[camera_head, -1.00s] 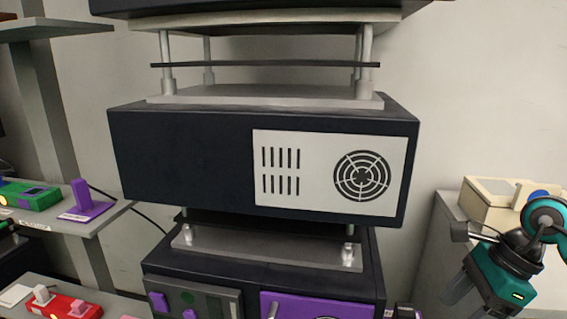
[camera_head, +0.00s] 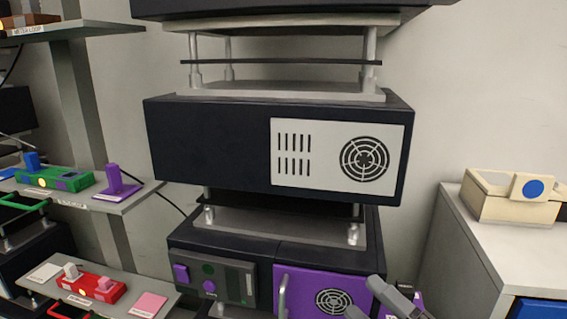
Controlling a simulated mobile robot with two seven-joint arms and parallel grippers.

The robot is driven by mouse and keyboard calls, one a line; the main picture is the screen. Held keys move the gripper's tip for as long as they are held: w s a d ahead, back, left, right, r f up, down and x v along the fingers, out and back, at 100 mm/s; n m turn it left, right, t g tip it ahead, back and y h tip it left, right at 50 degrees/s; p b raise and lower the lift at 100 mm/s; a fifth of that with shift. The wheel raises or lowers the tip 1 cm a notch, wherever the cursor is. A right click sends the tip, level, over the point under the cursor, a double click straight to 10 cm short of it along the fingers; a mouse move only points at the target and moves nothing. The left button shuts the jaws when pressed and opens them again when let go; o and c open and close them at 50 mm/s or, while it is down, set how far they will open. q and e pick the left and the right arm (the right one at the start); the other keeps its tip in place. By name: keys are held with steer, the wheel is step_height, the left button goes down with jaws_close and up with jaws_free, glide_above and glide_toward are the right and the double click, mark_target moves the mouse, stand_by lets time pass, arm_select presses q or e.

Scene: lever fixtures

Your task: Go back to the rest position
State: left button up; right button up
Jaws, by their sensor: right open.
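My right gripper (camera_head: 366,297) shows at the bottom edge, right of centre, with only its grey fingers in the frame. It is open, with nothing seen between the fingers. It appears in front of the purple panel (camera_head: 302,284) with a round vent on the lower dark unit. I cannot tell whether it touches the panel. The rest of my right arm is below the frame. My left gripper is not in view.
A dark box (camera_head: 210,150) with a white vented plate (camera_head: 322,137) stands in the middle stack. On left shelves are a green lever fixture (camera_head: 55,180), a purple lever (camera_head: 115,182) and a red fixture (camera_head: 92,288). A cream box (camera_head: 500,200) sits on the right cabinet.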

steer(key=s+d+f+m+g+h, duration=0.15)
steer(key=s+f+m+h, duration=0.3)
steer(key=f+m, duration=0.55)
steer(key=s+f+m+g+h, duration=0.35)
steer(key=f+m+h, duration=0.25)
steer(key=f+m, duration=0.4)
arm_select(q)
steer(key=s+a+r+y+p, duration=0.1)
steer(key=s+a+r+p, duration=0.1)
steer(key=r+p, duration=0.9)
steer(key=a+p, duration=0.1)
steer(key=p, duration=0.4)
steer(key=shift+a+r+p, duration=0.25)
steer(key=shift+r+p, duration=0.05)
steer(key=shift+p, duration=0.05)
arm_select(e)
steer(key=s+d+r, duration=0.1)
steer(key=s+r, duration=0.1)
steer(key=r, duration=0.3)
steer(key=s+d+r+m, duration=0.1)
steer(key=r, duration=0.5)
steer(key=shift+s+d+g+h, duration=0.3)
steer(key=shift+s+d+h, duration=0.05)
steer(key=shift+s+h, duration=0.1)
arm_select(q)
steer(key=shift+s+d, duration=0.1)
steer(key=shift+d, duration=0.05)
arm_select(e)
steer(key=shift+r, duration=0.1)
